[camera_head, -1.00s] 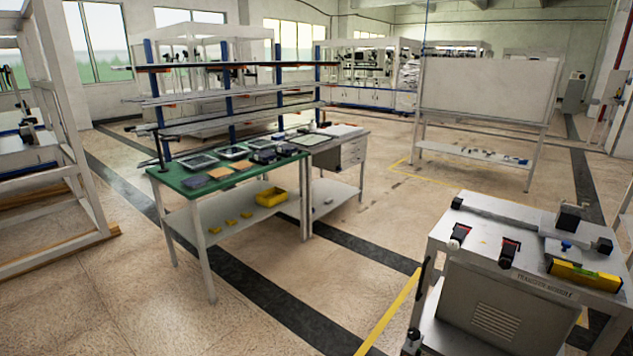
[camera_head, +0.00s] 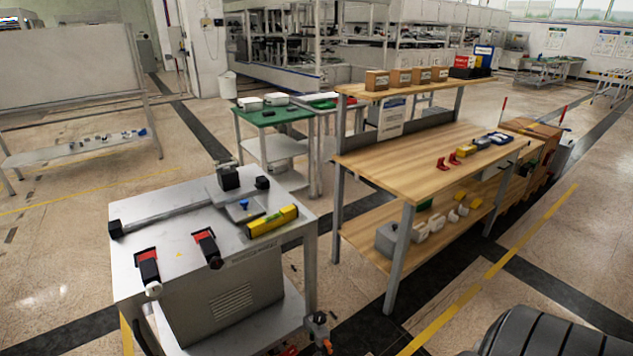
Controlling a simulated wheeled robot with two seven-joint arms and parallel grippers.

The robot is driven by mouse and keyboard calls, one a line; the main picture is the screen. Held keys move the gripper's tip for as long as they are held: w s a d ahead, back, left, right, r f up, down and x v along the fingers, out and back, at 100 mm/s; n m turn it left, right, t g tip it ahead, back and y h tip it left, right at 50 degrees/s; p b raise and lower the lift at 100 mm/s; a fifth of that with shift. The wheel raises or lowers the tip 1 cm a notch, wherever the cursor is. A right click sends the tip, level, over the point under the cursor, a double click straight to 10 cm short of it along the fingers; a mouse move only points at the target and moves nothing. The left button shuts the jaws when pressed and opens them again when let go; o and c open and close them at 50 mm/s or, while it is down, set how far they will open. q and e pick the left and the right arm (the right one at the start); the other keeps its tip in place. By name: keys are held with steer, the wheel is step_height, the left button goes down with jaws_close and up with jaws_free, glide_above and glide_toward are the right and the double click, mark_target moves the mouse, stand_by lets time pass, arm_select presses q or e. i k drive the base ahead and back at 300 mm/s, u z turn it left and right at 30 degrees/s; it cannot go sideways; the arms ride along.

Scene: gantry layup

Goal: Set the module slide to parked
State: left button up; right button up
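The module is a grey metal cart (camera_head: 180,243) in the left foreground, with a partly legible label on its front edge. A slide rail (camera_head: 165,213) runs along the back of its top between a black end block (camera_head: 116,229) at left and another (camera_head: 262,183) at right. A black carriage block (camera_head: 229,176) stands near the rail's right end. A small blue knob (camera_head: 244,204) sits on a plate in front of it. Two black-and-red handled devices (camera_head: 147,268) (camera_head: 207,247) are at the front edge. Neither gripper is in view.
A yellow level (camera_head: 272,221) lies on the cart's right side. A wooden workbench (camera_head: 400,165) with a lower shelf stands to the right. A green-topped table (camera_head: 270,117) is behind. A white board (camera_head: 65,65) stands at left. Open floor lies left of the cart.

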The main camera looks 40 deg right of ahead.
mark_target(232, 191)
steer(key=z, duration=0.8)
steer(key=i, duration=1.1)
steer(key=z, duration=0.6)
